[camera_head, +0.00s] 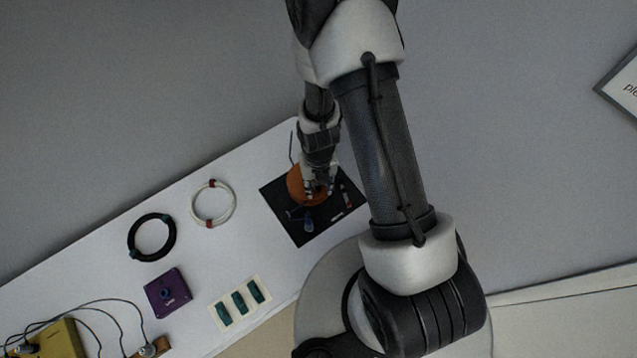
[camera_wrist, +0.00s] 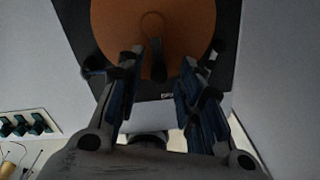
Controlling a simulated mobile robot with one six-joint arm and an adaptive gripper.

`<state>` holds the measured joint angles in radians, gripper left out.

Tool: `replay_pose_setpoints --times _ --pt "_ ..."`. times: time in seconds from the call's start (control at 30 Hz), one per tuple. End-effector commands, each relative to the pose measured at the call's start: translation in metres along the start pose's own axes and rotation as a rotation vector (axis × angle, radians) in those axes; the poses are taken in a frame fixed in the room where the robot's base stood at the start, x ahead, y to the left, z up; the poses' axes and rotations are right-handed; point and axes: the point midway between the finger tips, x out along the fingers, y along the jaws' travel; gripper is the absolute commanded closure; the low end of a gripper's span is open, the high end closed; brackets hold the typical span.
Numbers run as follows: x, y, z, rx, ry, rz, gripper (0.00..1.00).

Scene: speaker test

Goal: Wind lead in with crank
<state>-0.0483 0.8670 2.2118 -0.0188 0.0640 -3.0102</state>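An orange disc (camera_head: 296,184) lies on a black board (camera_head: 297,232) at the table's right end. In the wrist view the orange disc (camera_wrist: 185,22) fills the top, and a dark upright handle, perhaps the crank (camera_wrist: 158,68), stands in front of it with a thin dark loop above. My gripper (camera_head: 318,193) is over the disc. In the wrist view my gripper (camera_wrist: 160,72) is open, its fingers on either side of the handle with gaps showing; I see no contact. The lead cannot be made out for certain.
A blue piece (camera_head: 308,223) and small red parts are on the board. To the left on the white table lie a white coil (camera_head: 196,207), a black coil (camera_head: 130,238), a purple box (camera_head: 158,300), a pale plate with teal blocks (camera_head: 220,313), and a yellow box (camera_head: 62,340) with wires.

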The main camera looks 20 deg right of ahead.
Motion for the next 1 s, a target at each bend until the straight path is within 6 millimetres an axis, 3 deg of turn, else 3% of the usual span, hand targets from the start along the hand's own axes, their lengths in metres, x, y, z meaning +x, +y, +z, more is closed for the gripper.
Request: replay_pose_setpoints --times 0.27,0.7,1.0 --pt "-0.008 0.0 0.001 0.0 -0.002 0.0 0.66" --pt "-0.091 0.0 0.001 0.001 -0.006 -0.002 0.66" --pt "-0.119 0.0 0.0 0.001 -0.002 -0.004 0.66"
